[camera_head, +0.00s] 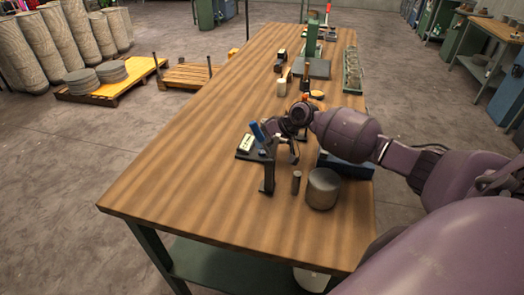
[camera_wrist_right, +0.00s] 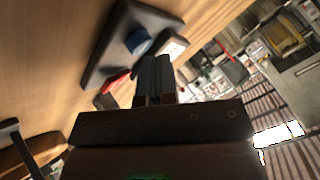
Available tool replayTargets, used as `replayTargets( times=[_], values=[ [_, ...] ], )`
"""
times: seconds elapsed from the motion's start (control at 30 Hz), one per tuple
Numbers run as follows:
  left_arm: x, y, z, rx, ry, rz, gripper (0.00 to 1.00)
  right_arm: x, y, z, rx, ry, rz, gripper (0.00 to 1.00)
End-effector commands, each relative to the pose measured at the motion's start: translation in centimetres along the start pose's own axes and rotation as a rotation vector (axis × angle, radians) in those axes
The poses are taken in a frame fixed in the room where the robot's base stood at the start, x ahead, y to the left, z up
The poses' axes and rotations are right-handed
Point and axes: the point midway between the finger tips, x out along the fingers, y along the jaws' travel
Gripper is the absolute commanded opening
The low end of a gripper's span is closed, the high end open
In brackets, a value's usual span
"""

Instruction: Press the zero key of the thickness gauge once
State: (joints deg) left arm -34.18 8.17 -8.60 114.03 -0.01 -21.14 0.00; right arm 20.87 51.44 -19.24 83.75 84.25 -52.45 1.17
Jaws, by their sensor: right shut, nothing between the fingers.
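The thickness gauge (camera_head: 243,153) stands on the wooden table as a dark stand with a pale display face and a blue part on top. In the right wrist view, the gauge (camera_wrist_right: 100,62) shows as a dark plate with a blue round part and a white face beside the fingertips. My right gripper (camera_head: 269,129) is close to the gauge on its right side. It is shut and empty, and its fingers (camera_wrist_right: 155,62) point toward the gauge in the wrist view. I cannot make out the zero key or whether the fingers touch the gauge. My left gripper is not in view.
A grey metal cylinder (camera_head: 323,188) and a small dark pin (camera_head: 296,182) stand in front of the gauge, to the right. A blue box (camera_head: 352,169) sits under my arm. The left part of the wooden table (camera_head: 175,180) is clear.

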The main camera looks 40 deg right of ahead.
Motion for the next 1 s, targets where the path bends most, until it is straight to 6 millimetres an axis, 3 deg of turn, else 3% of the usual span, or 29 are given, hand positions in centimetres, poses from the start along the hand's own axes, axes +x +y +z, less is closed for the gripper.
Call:
replayTargets(
  times=[0.13, 0.63, 1.0],
  values=[
    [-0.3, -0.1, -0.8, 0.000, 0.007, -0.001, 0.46, -0.6, -0.4, -0.5, 0.000, 0.002, 0.000, 0.00],
    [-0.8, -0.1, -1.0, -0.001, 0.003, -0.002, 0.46, -1.1, -0.8, -0.8, -0.001, 0.003, 0.000, 0.00],
    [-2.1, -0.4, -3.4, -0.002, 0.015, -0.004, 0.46, -3.2, -2.3, -2.4, -0.001, 0.003, 0.000, 0.00]
  ],
)
